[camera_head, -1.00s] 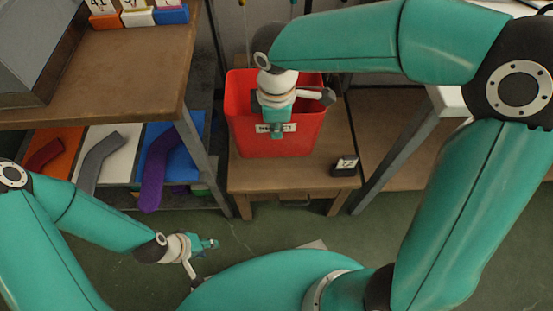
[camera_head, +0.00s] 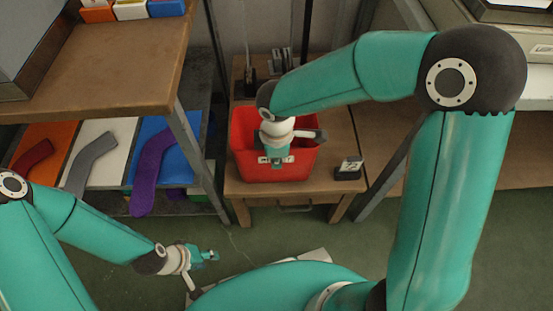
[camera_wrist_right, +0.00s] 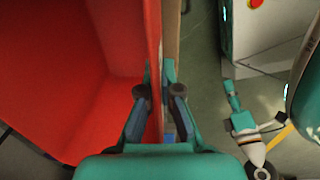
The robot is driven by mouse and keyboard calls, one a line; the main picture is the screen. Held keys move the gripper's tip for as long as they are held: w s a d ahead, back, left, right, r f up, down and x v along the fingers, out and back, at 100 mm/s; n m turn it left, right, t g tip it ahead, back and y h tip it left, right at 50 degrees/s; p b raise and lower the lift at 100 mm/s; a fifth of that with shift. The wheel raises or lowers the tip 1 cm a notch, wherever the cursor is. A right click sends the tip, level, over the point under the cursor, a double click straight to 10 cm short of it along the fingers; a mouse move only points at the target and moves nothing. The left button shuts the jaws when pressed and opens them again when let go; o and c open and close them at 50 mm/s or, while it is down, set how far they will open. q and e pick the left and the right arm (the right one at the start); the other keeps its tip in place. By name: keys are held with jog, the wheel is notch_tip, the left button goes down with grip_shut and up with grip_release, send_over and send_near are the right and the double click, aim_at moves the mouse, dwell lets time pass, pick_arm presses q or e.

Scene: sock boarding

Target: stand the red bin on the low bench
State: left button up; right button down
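The red bin (camera_head: 248,150) is upright over the low wooden bench (camera_head: 322,186) in the head view. Its base appears to be at the bench top, but I cannot tell whether it touches. My right gripper (camera_head: 277,160) is at the bin's near wall, pointing down. In the right wrist view, the fingers of the right gripper (camera_wrist_right: 160,90) close on both sides of the wall of the red bin (camera_wrist_right: 70,60), with its inside to the left. My left gripper (camera_head: 210,255) is low at the left, away from the bin; its opening is too small to judge.
A small dark number block (camera_head: 348,168) stands on the bench right of the bin. Dark items (camera_head: 281,60) stand behind the bin. A wooden table (camera_head: 110,70) and a rack with colored trays (camera_head: 180,150) and socks are at the left.

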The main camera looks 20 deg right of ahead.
jog(key=shift+f, duration=0.1)
jog(key=c, duration=1.3)
grip_release()
jog(key=shift+r, duration=0.7)
jog(key=r+p, duration=0.1)
jog(key=r, duration=0.2)
jog(key=r+p, duration=0.2)
jog(key=r, duration=0.2)
jog(key=r+p, duration=0.1)
jog(key=r, duration=0.3)
jog(key=shift+s+a, duration=0.1)
jog(key=shift+s, duration=0.25)
